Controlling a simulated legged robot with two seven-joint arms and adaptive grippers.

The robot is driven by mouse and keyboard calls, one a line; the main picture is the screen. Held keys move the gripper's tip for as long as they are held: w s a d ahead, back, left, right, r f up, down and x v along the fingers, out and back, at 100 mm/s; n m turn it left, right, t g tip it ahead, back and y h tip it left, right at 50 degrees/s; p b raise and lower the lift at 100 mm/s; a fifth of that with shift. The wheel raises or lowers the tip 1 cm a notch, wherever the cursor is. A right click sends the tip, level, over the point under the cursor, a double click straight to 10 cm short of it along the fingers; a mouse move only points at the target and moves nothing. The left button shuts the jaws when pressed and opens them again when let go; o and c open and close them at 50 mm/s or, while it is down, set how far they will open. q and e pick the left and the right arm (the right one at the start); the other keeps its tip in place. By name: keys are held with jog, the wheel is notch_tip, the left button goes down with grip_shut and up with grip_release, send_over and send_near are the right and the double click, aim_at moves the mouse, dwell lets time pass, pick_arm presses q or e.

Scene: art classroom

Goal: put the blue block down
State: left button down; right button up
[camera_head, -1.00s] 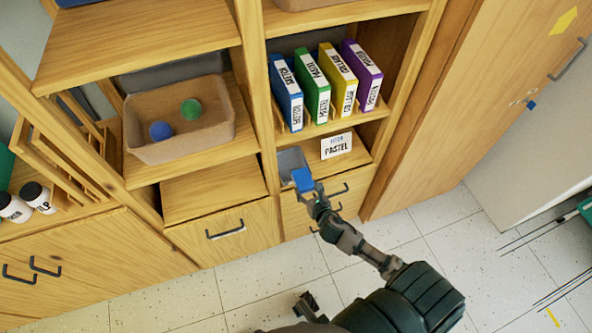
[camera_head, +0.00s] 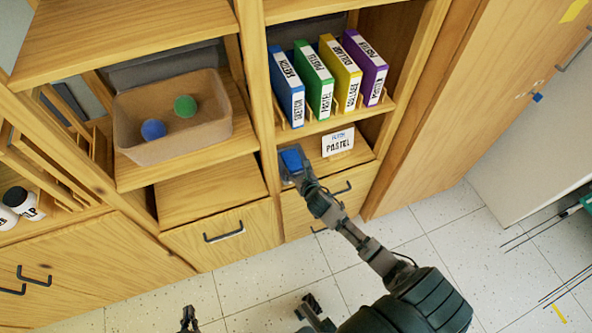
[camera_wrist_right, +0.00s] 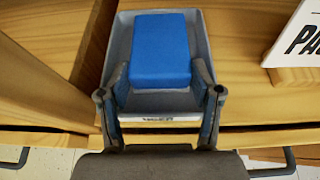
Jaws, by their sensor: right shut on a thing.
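The blue block (camera_head: 292,160) is in my right gripper (camera_head: 303,178), over a small grey tray (camera_head: 284,175) on the cabinet's lower right shelf. In the right wrist view the block (camera_wrist_right: 160,48) lies between the two fingers of my right gripper (camera_wrist_right: 160,88), which are shut on its sides. The grey tray (camera_wrist_right: 122,45) surrounds the block on the visible sides. Whether the block touches the tray's floor cannot be told. The tip of my left gripper (camera_head: 188,320) shows at the bottom edge, well away from the cabinet; its jaws are too small to judge.
A white "PASTEL" card (camera_head: 338,142) stands right of the tray. Above are blue, green, yellow and purple binders (camera_head: 340,75). A brown bin (camera_head: 205,140) with a blue ball (camera_head: 154,129) and a green ball (camera_head: 185,106) sits left. Drawers (camera_head: 225,238) are below.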

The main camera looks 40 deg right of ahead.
jog(key=shift+a, duration=0.2)
jog(key=o, duration=0.9)
jog(key=shift+d, duration=0.1)
